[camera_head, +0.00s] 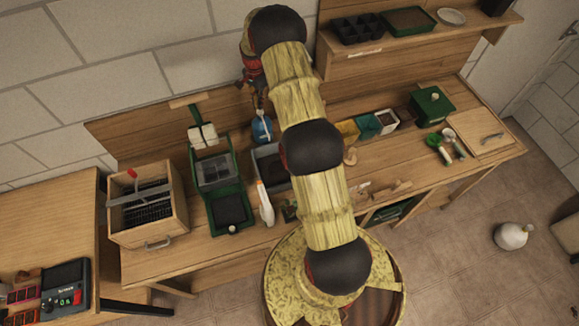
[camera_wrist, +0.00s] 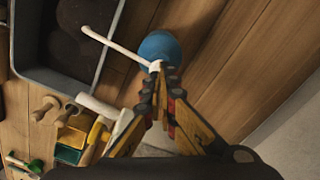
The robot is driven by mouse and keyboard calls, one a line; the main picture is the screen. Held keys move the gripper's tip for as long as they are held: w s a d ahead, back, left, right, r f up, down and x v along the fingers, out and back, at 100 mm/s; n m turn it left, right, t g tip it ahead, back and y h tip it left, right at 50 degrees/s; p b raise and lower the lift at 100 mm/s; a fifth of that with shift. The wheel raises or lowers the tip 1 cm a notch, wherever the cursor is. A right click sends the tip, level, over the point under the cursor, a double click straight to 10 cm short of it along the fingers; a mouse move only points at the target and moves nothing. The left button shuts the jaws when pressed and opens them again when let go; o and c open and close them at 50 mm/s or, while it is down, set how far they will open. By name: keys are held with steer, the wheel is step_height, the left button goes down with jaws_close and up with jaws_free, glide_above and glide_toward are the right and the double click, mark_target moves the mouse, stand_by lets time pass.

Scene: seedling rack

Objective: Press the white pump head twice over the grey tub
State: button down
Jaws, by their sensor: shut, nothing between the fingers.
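A blue bottle (camera_head: 261,130) stands at the back of the bench, beside the grey tub (camera_head: 257,160). In the wrist view the blue bottle (camera_wrist: 158,46) is seen from above. Its white pump head (camera_wrist: 122,48) has a long thin spout that reaches left across the rim of the grey tub (camera_wrist: 107,60). My gripper (camera_wrist: 160,72) is shut and empty, with its fingertips at the bottle end of the pump head. I cannot tell whether they touch it. In the head view my gripper (camera_head: 262,108) is small, just above the bottle.
A white spray bottle (camera_head: 265,204) stands in front of the tub. A green tray (camera_head: 231,208) lies to its left, and a wooden crate (camera_head: 162,221) further left. Small coloured pots (camera_head: 367,125) stand right of my arm. The bench's back panel is close behind the blue bottle.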

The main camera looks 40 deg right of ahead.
steer(key=shift+r, duration=0.1)
step_height(320, 180, up, 6)
steer(key=shift+f+p, duration=0.1)
steer(key=shift+p, duration=0.7)
stand_by(0.4)
